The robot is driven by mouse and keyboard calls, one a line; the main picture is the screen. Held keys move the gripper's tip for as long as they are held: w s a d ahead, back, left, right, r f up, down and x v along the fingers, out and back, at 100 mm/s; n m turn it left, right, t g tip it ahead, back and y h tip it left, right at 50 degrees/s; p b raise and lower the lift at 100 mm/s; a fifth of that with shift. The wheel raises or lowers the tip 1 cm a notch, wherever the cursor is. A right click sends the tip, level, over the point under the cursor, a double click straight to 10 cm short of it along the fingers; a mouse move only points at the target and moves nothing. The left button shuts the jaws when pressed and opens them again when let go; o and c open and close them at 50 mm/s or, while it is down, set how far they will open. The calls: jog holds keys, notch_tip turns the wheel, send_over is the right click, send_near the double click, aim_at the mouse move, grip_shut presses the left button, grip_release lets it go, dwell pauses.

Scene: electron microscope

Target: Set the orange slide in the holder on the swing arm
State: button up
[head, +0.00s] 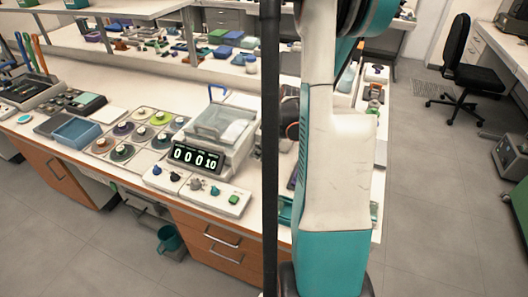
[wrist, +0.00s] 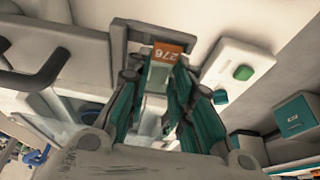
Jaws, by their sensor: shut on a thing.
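The orange slide (wrist: 167,52) shows in the wrist view as an orange end marked 276, upside down, with a pale body below it. My gripper (wrist: 158,82) has its teal fingers closed on the sides of that pale body. The orange end sticks out beyond the fingertips. A grey bracket-like frame (wrist: 119,42) lies around and behind the orange end; I cannot tell whether it is the holder on the swing arm, or whether the slide touches it. In the head view, my arm and a dark pole hide the gripper and the slide.
A white control block with a green button (wrist: 243,73) is right of the slide, and a dark handle (wrist: 40,70) is at left. In the head view, a counter display (head: 196,158) and a clear-lidded device (head: 220,125) stand on the bench. A teal-fronted box (wrist: 294,116) is at far right.

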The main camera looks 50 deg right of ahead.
jog(key=shift+f, duration=0.15)
jog(key=o, duration=0.8)
jog(key=v, duration=1.2)
dwell(0.6)
